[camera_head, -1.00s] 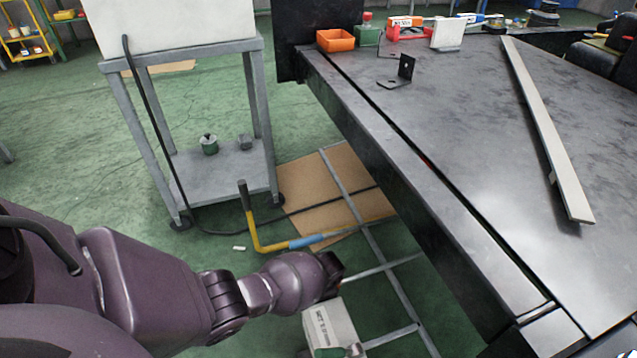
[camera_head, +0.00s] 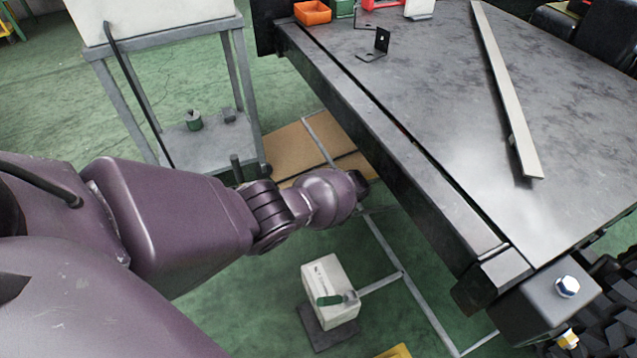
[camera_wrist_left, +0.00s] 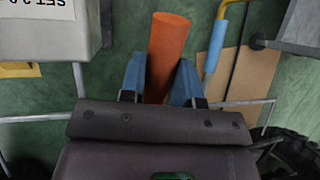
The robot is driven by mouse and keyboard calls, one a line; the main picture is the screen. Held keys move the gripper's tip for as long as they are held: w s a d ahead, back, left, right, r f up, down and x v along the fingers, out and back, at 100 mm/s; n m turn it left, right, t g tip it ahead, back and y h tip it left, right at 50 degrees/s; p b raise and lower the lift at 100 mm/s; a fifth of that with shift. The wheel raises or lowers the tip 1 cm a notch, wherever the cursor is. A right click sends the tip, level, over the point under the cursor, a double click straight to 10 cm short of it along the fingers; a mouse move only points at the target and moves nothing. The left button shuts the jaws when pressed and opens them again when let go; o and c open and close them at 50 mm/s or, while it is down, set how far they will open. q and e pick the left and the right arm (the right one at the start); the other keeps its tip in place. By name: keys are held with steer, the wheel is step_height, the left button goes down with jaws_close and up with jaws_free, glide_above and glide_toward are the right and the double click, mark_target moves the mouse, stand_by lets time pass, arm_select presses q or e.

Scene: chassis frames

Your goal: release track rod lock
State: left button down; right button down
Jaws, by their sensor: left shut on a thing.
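In the left wrist view, my left gripper (camera_wrist_left: 160,88) has its two blue fingers closed on either side of an orange cylindrical piece (camera_wrist_left: 168,45), which stands out away from the palm. What the lower end of this piece joins is hidden. In the head view, my left arm reaches in from the left to beside the bench edge; its gripper and the orange piece are hidden behind the wrist. I cannot make out a track rod lock for certain. My right gripper is in neither view.
The dark bench (camera_head: 430,120) has a long metal bar (camera_head: 505,90) and a bracket (camera_head: 378,45) on it. A block with a bolt (camera_head: 567,287) is at lower right. A white box (camera_head: 328,280) stands below my arm. A yellow-and-blue bar (camera_wrist_left: 217,45) is near the fingers.

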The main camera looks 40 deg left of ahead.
arm_select(q)
steer(key=shift+w+r, duration=0.2)
steer(key=shift+r, duration=0.1)
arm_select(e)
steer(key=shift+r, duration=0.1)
arm_select(q)
steer(key=c, duration=0.9)
jaws_free()
steer(key=shift+r, duration=0.15)
steer(key=shift+o, duration=0.3)
steer(key=shift+s, duration=0.1)
steer(key=shift+f, duration=0.2)
steer(key=r, duration=0.1)
steer(key=r+p, duration=0.1)
steer(key=r, duration=0.2)
steer(key=shift+w+p, duration=0.3)
steer(key=shift+p, duration=0.1)
step_height(320, 180, up, 16)
steer(key=p, duration=0.7)
steer(key=shift+s, duration=0.3)
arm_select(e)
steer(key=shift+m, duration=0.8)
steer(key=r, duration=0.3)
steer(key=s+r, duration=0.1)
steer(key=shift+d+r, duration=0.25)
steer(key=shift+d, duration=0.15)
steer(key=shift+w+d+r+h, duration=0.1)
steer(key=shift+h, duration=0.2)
